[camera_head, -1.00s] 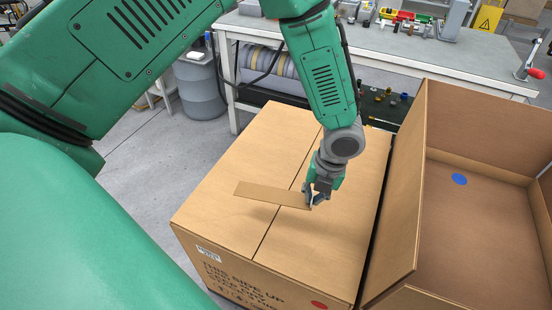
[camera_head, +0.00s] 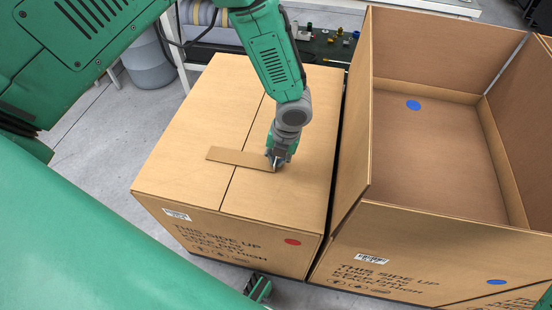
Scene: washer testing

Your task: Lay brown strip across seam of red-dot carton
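The closed carton (camera_head: 180,155) with a red dot (camera_head: 292,242) on its front stands left of centre. Its lid seam (camera_head: 232,185) runs from front to back. The brown strip (camera_head: 232,156) lies crosswise over the seam, on or just above the lid; I cannot tell whether it touches all along. My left gripper (camera_head: 274,163) points down at the strip's right end and is shut on it. A green and dark part at the bottom edge, in front of the carton, looks like my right gripper (camera_head: 259,288); its fingers are not clear.
An open, empty carton (camera_head: 440,140) with blue dots stands close on the right, its raised flap (camera_head: 355,110) beside the red-dot carton. A workbench (camera_head: 430,6) stands behind. A grey bin (camera_head: 148,65) is at the back left. Floor is clear left of the carton.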

